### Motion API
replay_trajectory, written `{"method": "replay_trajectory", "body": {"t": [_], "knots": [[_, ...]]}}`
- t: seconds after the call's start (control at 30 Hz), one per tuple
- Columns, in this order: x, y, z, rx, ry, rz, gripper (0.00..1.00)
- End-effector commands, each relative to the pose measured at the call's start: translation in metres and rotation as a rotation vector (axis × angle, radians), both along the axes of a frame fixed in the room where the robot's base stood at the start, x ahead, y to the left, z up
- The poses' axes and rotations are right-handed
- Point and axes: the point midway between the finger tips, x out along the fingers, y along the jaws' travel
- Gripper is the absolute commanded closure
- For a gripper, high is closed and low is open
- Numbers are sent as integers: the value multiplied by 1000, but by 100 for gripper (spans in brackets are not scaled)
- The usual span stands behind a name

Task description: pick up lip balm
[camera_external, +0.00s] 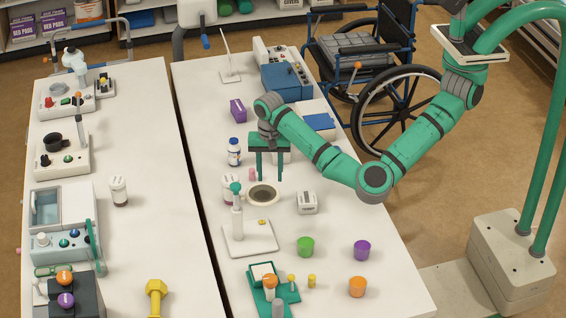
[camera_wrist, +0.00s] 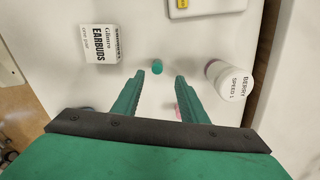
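A small pink cylinder (camera_external: 252,174), which looks like the lip balm though no label is readable, stands on the right-hand white table. In the wrist view only a bit of pink (camera_wrist: 178,113) shows beside the right finger, which hides the rest. My gripper (camera_external: 269,179) is above the table, close to the pink cylinder, its fingers pointing down. In the wrist view the gripper (camera_wrist: 166,76) is open with nothing between its fingertips. A small round teal thing (camera_wrist: 157,67) lies just beyond the fingertips; I cannot tell what it is.
A white labelled bottle (camera_wrist: 228,80) stands close on the right, and an earbuds box (camera_wrist: 100,44) on the left. A shallow round dish (camera_external: 249,195) and a stand with an upright post (camera_external: 238,222) are close by. Cups, including a green one (camera_external: 305,246), stand nearer the front.

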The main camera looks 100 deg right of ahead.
Motion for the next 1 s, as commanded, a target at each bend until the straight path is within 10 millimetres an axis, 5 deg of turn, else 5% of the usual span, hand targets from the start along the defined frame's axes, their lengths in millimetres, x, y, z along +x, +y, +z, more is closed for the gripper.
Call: {"method": "replay_trajectory", "body": {"t": [0.6, 0.93, 1.0], "knots": [[-6, 3, -73, -2, -3, 4, 61], [-6, 3, -79, -1, -5, 4, 61], [-6, 3, -79, -1, -5, 4, 78]]}}
